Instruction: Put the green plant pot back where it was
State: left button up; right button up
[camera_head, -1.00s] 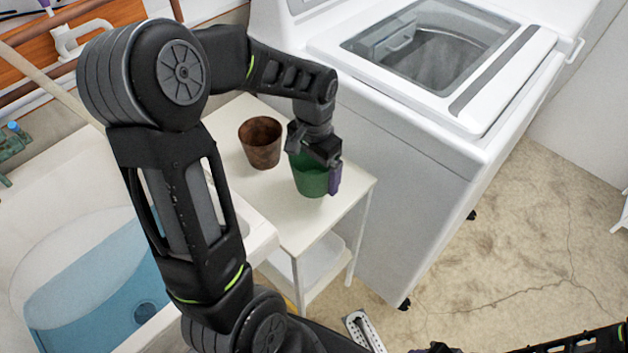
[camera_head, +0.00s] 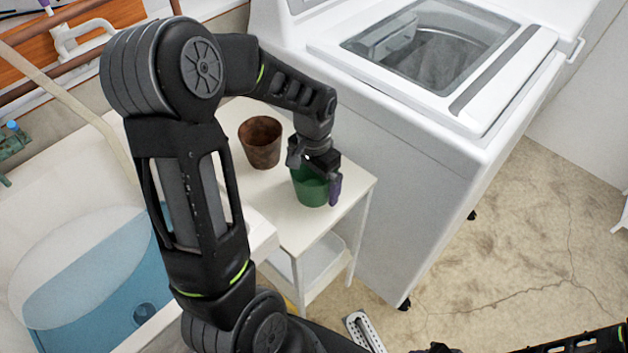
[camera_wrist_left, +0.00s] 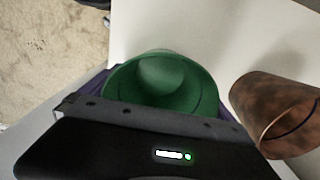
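The green plant pot (camera_head: 311,190) is upright at the small white table (camera_head: 296,236), near its right edge. My left gripper (camera_head: 320,178) reaches down over it, with a purple finger pad against the pot's right side. In the left wrist view the green pot (camera_wrist_left: 160,85) fills the space between the purple pads, and its inside looks empty. The gripper appears shut on it. I cannot tell whether the pot's base touches the tabletop. Of my right arm only dark parts show along the bottom right edge of the head view; its fingers are not clear.
A brown rusty pot (camera_head: 261,142) stands on the table, behind and left of the green pot; it also shows in the wrist view (camera_wrist_left: 278,112). A white washing machine (camera_head: 400,150) stands right of the table. A sink with blue water (camera_head: 90,275) lies left.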

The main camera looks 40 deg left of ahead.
pick_arm(q)
jog(key=shift+r, duration=0.15)
notch_tip(320, 180, up, 12)
jog(key=shift+p, duration=0.35)
dwell(0.7)
